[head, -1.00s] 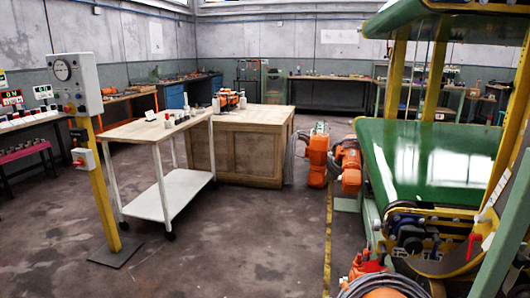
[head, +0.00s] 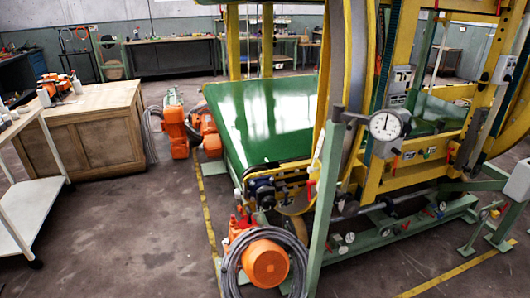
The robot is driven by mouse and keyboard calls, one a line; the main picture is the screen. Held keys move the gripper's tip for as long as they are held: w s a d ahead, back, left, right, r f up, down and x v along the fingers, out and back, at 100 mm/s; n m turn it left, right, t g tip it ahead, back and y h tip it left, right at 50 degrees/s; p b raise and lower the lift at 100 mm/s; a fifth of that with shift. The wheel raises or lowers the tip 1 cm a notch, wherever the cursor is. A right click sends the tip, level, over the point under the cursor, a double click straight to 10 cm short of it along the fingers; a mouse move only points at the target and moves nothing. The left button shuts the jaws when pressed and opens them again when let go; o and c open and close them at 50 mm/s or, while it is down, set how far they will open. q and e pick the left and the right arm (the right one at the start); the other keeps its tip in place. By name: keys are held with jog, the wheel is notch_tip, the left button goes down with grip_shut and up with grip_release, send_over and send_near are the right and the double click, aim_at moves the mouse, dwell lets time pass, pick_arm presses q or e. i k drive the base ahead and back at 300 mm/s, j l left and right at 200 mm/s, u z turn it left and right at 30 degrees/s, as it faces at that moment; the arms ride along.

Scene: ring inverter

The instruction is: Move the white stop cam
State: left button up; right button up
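I cannot pick out the white stop cam with certainty. The yellow and green machine (head: 400,160) fills the middle and right of the head view, with a green chute (head: 270,120) on its left side. A round white dial gauge (head: 386,125) is on a green post at its front. Several small white round parts sit along the low green rail (head: 400,232), too small to name. A white part (head: 517,182) is at the right edge, partly cut off. Neither gripper shows in the head view.
An orange motor with a grey cable coil (head: 265,262) stands on the floor before the machine. More orange motors (head: 174,130) stand behind it. A wooden cabinet (head: 90,135) and a white trolley (head: 32,208) are at left. The floor between trolley and machine is clear.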

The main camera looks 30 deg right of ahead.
aim_at(314, 178)
jog(key=z, duration=0.45)
jog(key=j+z, duration=0.1)
jog(key=z, duration=0.35)
jog(key=k+z, duration=0.1)
jog(key=z, duration=0.35)
jog(key=i+j+z, duration=0.15)
jog(key=i, duration=0.5)
